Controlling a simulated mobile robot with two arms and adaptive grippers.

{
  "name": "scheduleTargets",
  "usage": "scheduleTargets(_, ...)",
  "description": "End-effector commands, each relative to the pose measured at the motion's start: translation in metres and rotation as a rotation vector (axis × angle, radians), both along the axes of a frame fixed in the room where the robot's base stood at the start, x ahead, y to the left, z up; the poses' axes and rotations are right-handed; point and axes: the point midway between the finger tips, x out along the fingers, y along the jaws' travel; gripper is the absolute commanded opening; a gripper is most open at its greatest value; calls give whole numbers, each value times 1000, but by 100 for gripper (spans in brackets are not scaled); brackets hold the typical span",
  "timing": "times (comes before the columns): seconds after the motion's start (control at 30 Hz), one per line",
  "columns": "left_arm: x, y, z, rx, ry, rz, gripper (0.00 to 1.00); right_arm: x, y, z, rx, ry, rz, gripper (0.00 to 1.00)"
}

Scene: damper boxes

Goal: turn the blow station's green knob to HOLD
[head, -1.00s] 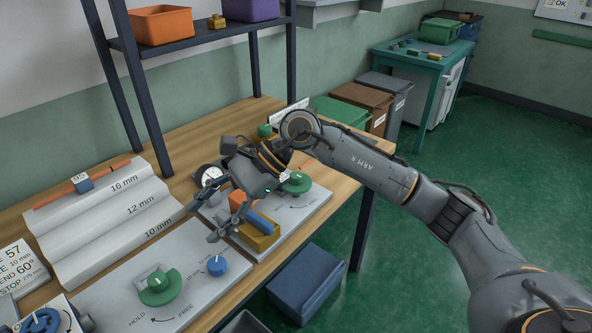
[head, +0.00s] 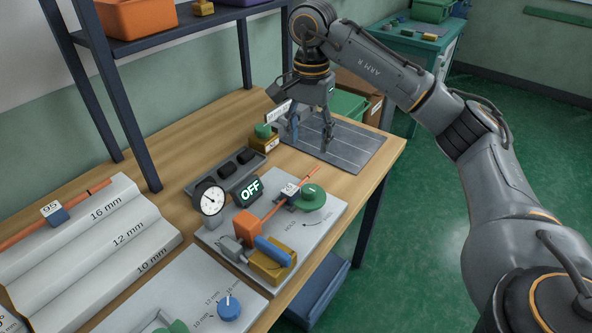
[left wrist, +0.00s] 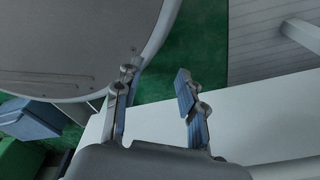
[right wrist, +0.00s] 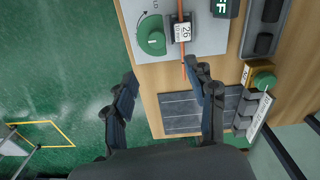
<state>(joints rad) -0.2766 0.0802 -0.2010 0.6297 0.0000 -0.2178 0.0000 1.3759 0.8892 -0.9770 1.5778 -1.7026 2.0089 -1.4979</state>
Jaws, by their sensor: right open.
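The blow station's grey plate (head: 325,232) carries a round green knob (head: 311,197) with a pale mark. The knob also shows in the right wrist view (right wrist: 151,36). An orange rod (head: 272,211) with a tagged clip runs close beside it. My right gripper (head: 310,142) points down, open and empty, over the grey ribbed mat behind the station, apart from the knob. My left gripper (left wrist: 155,78) is open and empty in the left wrist view, out of the head view.
The station also bears a dial gauge (head: 210,198), a display reading OFF (head: 247,191) and an orange block (head: 248,226). A green button on a yellow box (head: 264,138) stands near my right gripper. Another panel with a blue knob (head: 229,308) lies in front.

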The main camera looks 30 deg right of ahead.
Motion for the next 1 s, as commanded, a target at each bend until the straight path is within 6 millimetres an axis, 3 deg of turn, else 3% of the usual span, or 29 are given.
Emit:
scheduleTargets(0.13,-1,0,-4,0,2,0,40,-1,-1,-12,-3,4,1,56)
scheduleTargets(0.27,-24,1,-11,2,34,1,40,-1,0,-34,-1,5,1,56)
scheduleTargets(0.43,-46,3,-6,6,67,1,40,-2,-1,-68,-1,6,1,56)
scheduleTargets(0.57,-43,3,-3,5,61,1,40,-2,-1,-95,-2,6,0,56)
scheduleTargets(0.7,-26,2,-1,3,38,1,40,-2,-1,-118,-2,5,-1,56)
scheduleTargets(0.83,-13,0,1,0,16,1,40,-2,0,-131,-1,3,0,56)
scheduleTargets(1.0,-14,1,2,1,18,1,40,-1,0,-137,-1,0,0,56)
